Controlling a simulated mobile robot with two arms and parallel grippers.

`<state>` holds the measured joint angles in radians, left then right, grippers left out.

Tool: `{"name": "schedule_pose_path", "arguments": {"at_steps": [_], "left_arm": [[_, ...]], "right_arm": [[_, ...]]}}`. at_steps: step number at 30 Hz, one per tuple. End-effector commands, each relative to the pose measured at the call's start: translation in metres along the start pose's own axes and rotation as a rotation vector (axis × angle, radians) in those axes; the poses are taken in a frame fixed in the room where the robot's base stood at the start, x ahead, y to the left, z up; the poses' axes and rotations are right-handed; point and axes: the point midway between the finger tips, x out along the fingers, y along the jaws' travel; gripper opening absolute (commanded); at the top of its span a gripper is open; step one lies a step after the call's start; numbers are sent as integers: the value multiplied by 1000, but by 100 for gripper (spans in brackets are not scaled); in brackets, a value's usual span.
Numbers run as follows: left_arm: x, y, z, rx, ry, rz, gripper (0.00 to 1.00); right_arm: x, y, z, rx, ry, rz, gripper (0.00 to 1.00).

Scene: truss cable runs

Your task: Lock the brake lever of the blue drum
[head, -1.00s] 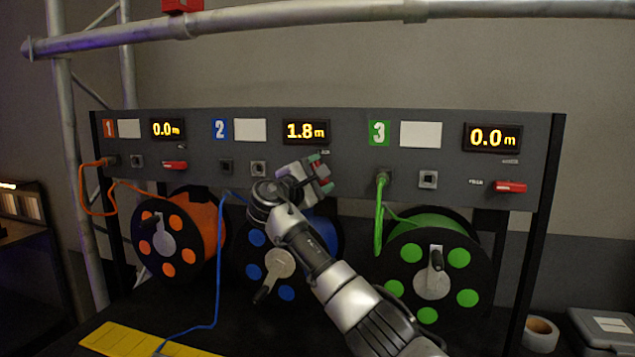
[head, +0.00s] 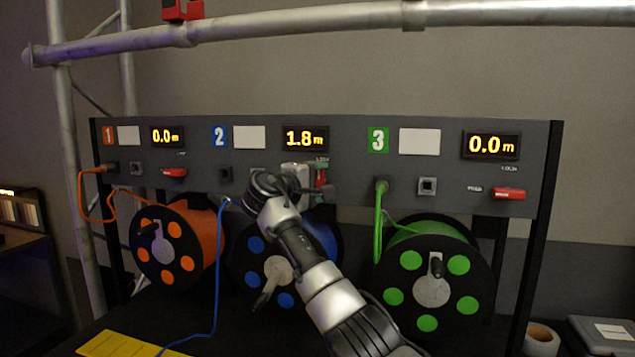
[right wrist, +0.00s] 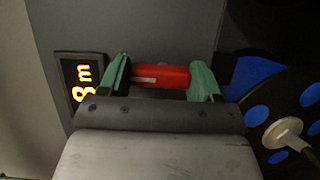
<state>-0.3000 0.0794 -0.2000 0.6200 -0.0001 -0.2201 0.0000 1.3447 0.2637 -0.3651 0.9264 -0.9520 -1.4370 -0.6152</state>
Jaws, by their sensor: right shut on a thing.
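The blue drum (head: 256,244) hangs in the middle under the grey panel, below the number 2 and the 1.8 m display (head: 305,138). Its red brake lever (head: 320,178) is partly covered by my right gripper (head: 324,177). The lever appears to stand upright below the small LOCK label. In the right wrist view, the red lever (right wrist: 160,76) lies lengthwise between the two green fingertips, and the gripper is shut on it. Part of the blue drum (right wrist: 255,78) shows at the right there. My left gripper is not in view.
The orange drum (head: 190,245) and green drum (head: 428,262) stand on either side; their red levers (head: 173,173) (head: 508,194) lie horizontal. A blue cable (head: 217,285) hangs left of the blue drum. A metal truss tube (head: 300,23) crosses above the panel.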

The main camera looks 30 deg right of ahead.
Motion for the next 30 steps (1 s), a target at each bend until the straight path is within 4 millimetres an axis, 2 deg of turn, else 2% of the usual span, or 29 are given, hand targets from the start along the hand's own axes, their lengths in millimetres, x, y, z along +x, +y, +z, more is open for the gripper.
{"name": "schedule_pose_path", "arguments": {"at_steps": [8, 9, 14, 23, 26, 30], "left_arm": [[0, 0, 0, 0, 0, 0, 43], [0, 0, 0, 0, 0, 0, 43], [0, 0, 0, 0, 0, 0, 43], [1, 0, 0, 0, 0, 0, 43], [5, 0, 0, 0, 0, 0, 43], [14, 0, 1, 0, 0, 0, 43]], "right_arm": [[0, -4, 0, 2, -1, -7, 40], [0, -4, 0, 2, -1, -7, 65], [0, -3, 0, 2, -1, -5, 89], [-2, -1, 0, 3, 0, -2, 89], [-11, -3, -1, 3, 1, -2, 89], [-37, -4, -1, 5, 4, -1, 89]]}}
